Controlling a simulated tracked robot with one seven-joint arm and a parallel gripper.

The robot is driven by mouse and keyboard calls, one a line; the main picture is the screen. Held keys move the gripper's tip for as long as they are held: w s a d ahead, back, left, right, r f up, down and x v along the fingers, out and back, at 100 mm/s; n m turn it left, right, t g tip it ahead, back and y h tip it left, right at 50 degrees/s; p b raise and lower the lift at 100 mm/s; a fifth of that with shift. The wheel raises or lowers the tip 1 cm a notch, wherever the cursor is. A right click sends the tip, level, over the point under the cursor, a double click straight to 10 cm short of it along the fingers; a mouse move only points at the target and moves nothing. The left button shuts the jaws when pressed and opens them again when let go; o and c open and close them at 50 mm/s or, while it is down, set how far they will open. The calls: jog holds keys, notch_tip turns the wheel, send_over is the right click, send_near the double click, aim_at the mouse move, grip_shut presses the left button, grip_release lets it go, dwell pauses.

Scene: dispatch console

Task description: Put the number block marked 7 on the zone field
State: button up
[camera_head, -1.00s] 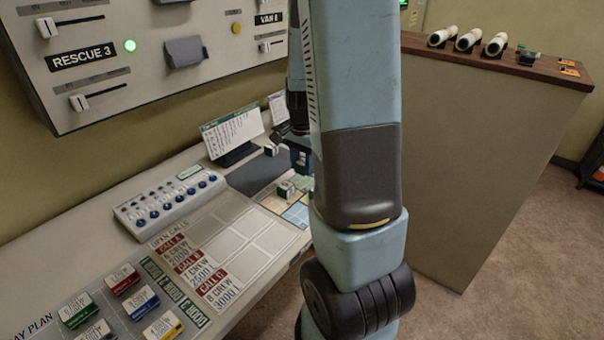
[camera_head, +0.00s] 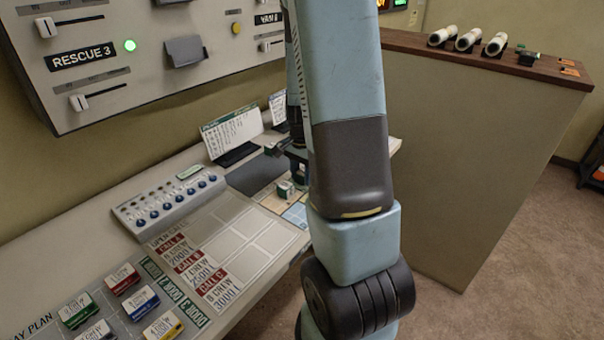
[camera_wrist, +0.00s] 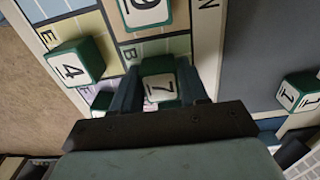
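The number block marked 7 (camera_wrist: 160,88), green with a white face, sits between the fingers of my gripper (camera_wrist: 162,85) in the wrist view. The fingers flank it closely on both sides; whether they press on it is not clear. It is beside a strip lettered B on the coloured field board (camera_wrist: 181,44). In the head view my gripper (camera_head: 298,160) is low over the desk's far end, partly behind my arm, and the 7 cannot be made out there. I cannot tell which field is the zone field.
Blocks marked 9 (camera_wrist: 146,12) and 4 (camera_wrist: 73,64) stand close by on the board. Another block (camera_wrist: 103,100) is partly hidden beside the left finger. A card stand (camera_head: 232,135) rises behind the board.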

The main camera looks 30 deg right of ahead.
aim_at(302, 172)
jog(key=o, duration=0.4)
notch_tip(302, 172, up, 11)
jog(key=s+a+r+n+t, duration=0.5)
jog(key=s+a+r+n, duration=0.9)
jog(key=s+a+r, duration=0.2)
jog(key=shift+s+r+t, duration=0.3)
jog(key=shift+s+r, duration=0.3)
jog(key=shift+a, duration=0.1)
